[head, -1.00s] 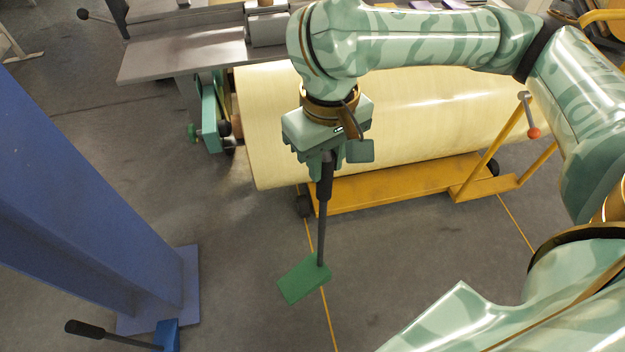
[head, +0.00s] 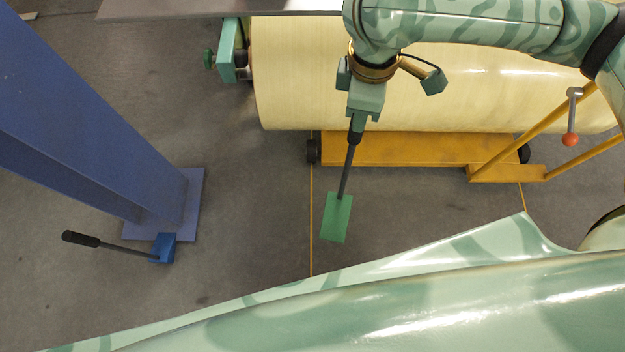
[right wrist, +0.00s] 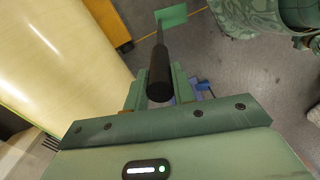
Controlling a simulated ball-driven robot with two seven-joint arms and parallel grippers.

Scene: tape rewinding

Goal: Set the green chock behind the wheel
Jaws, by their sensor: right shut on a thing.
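The green chock (head: 337,217) is a flat green block on the end of a dark rod with a black grip. My right gripper (head: 357,120) is shut on the black grip, and the rod slants down to the chock. In the right wrist view the grip (right wrist: 160,75) stands between the jaws and the chock (right wrist: 172,18) shows at the top. The chock is in front of the yellow cart (head: 400,150), apart from its dark left wheel (head: 312,151). I cannot tell whether the chock touches the floor. My left gripper is not in view.
A large cream roll (head: 450,95) lies above the yellow cart. A crank with an orange knob (head: 570,139) is at the right. A blue column (head: 100,130) stands at the left, with a blue chock (head: 163,248) and its handle by its foot. Grey floor with a yellow line (head: 311,220) lies between.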

